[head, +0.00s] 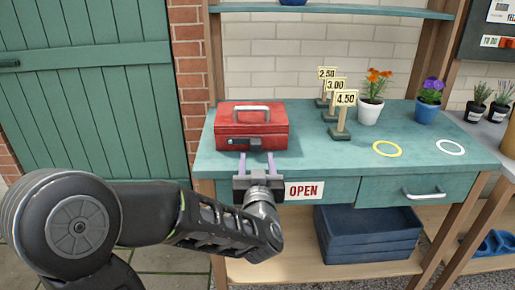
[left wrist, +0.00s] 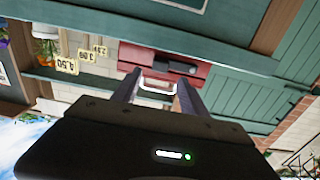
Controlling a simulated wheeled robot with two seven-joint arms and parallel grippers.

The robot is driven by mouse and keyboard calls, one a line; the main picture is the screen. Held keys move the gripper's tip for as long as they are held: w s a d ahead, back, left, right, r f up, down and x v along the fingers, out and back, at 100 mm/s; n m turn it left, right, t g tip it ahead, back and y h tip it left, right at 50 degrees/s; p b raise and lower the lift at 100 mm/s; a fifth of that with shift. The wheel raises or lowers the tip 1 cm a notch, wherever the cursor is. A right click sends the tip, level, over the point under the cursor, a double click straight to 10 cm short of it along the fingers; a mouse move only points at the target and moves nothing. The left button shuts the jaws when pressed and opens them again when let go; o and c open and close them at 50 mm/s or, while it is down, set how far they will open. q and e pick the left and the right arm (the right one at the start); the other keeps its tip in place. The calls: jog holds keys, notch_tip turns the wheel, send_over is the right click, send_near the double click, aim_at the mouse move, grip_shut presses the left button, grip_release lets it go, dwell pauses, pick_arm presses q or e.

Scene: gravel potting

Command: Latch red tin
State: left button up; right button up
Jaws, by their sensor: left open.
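The red tin (head: 252,121) stands on the left part of the green table. Its lid looks down, with a pale handle on top and a dark latch (head: 244,142) on its front face. In the left wrist view the red tin (left wrist: 190,72) and its dark latch (left wrist: 176,65) show upside down beyond the fingers. My left gripper (head: 257,163) is open, in front of the tin at the table's front edge, its two fingers pointing at the tin's front. Nothing is between the fingers. I cannot tell whether the latch is fastened. My right gripper is not in view.
Price signs (head: 341,115), an orange-flowered pot (head: 370,110) and a purple-flowered pot (head: 426,108) stand right of the tin. A yellow ring (head: 387,149) and a white ring (head: 450,147) lie on the table (head: 310,148). An OPEN sign (head: 304,190) hangs on its front, near my gripper.

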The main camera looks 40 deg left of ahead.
aim_at(256, 147)
pick_arm(q)
jog(key=x, duration=0.6)
jog(key=shift+w+a, duration=0.25)
jog(key=shift+w, duration=0.05)
jog(key=shift+c, duration=0.4)
grip_shut()
dwell(0.7)
